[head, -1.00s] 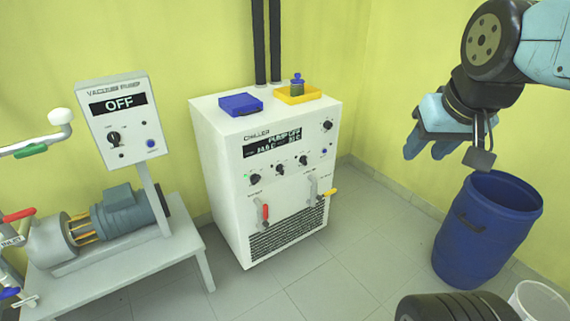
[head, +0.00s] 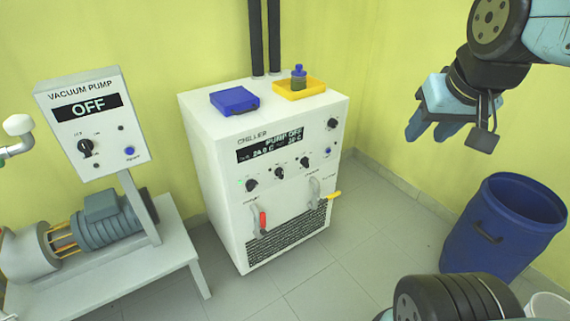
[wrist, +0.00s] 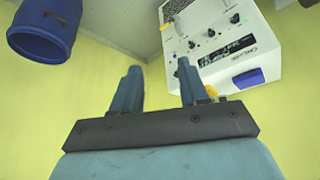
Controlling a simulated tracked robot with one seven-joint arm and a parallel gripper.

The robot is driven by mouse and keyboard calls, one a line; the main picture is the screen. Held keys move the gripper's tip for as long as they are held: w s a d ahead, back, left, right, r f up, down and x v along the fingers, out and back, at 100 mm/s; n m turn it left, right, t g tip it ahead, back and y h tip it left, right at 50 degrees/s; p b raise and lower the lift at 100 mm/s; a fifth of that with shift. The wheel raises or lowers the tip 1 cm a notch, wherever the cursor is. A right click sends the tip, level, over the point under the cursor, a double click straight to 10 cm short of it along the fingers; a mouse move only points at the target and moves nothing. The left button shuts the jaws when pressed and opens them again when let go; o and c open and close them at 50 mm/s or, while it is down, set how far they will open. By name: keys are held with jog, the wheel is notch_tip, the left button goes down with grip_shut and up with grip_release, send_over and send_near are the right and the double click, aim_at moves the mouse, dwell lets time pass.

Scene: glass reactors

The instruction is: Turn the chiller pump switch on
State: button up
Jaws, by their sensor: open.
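The white chiller (head: 215,160) stands in the middle of the head view. Its display (head: 270,146) reads PUMP OFF. Below the display is a row of black knobs: a left knob (head: 251,185), a middle knob (head: 279,173) and a right knob (head: 304,161). Another black knob (head: 333,123) sits at the upper right of the panel. I cannot read which one is the pump switch. My gripper (head: 432,133) is open and empty, in the air to the right of the chiller and apart from it. In the wrist view its two fingers (wrist: 157,82) are spread, with the chiller (wrist: 218,40) upside down beyond them.
A blue case (head: 235,99) and a yellow tray (head: 300,88) with a bottle lie on the chiller top. Red and yellow valve handles project from its front. A vacuum pump panel (head: 92,122) reading OFF stands left. A blue barrel (head: 503,225) stands right. The floor between is clear.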

jog(key=w+a+f+n+t, duration=0.1)
jog(key=w+f+t, duration=0.15)
jog(key=w, duration=0.85)
jog(key=w+a+f+n+t, duration=0.1)
jog(key=w+f, duration=0.2)
jog(key=w, duration=0.8)
jog(key=w+a+f+n+t+y, duration=0.1)
jog(key=w+a+f+n, duration=0.1)
jog(key=w+f, duration=0.45)
jog(key=w+a+f+n+t+y, duration=0.1)
jog(key=w+a+f, duration=0.2)
jog(key=w+f, duration=0.35)
jog(key=n+t+y, duration=0.2)
jog(key=t+y, duration=0.2)
jog(key=y, duration=0.4)
send_near(283, 171)
jog(key=x, duration=0.9)
jog(key=shift+w+a+r, duration=0.1)
jog(key=shift+w+a, duration=0.1)
jog(key=shift+a, duration=0.05)
jog(key=shift+c, duration=0.3)
